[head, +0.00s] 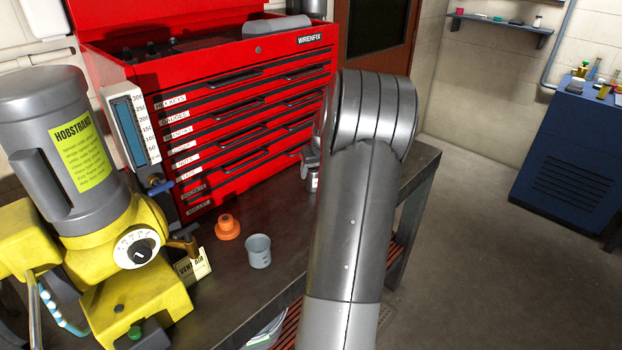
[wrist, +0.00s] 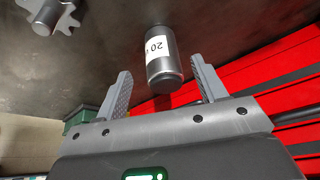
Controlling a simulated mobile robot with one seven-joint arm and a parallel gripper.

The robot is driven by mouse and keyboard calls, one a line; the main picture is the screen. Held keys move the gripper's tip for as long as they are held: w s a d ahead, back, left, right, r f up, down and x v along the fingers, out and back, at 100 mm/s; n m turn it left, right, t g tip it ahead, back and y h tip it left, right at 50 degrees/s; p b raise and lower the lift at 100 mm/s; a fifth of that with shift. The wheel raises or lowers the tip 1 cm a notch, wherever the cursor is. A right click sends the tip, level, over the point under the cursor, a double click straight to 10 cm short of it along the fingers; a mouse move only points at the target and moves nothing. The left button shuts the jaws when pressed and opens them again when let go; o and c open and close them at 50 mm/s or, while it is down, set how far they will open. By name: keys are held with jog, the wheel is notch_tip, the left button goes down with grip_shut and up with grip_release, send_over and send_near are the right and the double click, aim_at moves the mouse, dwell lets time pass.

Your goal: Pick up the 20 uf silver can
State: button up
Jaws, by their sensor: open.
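The silver can (wrist: 162,70) shows in the wrist view with a white label reading "20", upside down in the picture. It stands on the dark bench top between and just beyond my fingertips. My gripper (wrist: 160,88) is open, with one grey finger on each side of the can and a visible gap at both sides. In the head view, a small part of the can (head: 313,182) shows beside my arm at the back of the bench. My arm hides most of that area and my gripper there.
A grey gear-like part (wrist: 48,14) lies near the can. The red tool chest (head: 225,110) stands close behind. An orange part (head: 227,229) and a grey cup (head: 258,252) are on the bench, left of my arm. A yellow machine (head: 110,250) is at far left.

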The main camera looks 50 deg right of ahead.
aim_at(313, 176)
jog(key=x, duration=0.5)
jog(key=shift+w, duration=0.45)
jog(key=shift+r, duration=0.1)
jog(key=c, duration=1.1)
jog(key=shift+r, duration=0.1)
